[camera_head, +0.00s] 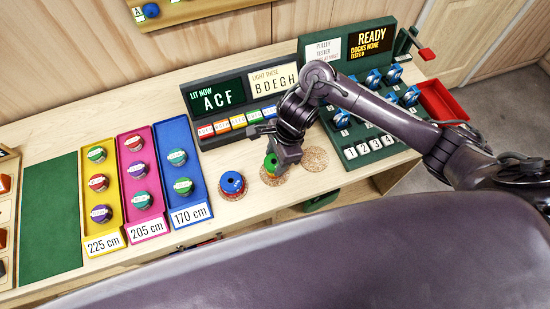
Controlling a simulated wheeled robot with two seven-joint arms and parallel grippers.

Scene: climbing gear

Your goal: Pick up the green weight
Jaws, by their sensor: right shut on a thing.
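The green weight (270,162) is at the front middle of the table, over a round cork-coloured mat (272,180). My right gripper (277,161) reaches down from above and is shut on it. The gripper hides part of the weight, and I cannot tell whether it touches the mat. My left gripper is not in view.
A blue weight (232,184) stands on a mat to the left. An empty round mat (315,159) lies to the right. Yellow, pink and blue trays (184,215) hold striped discs. Behind are a sign panel (218,98) and a green board (382,157) with blue pieces.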

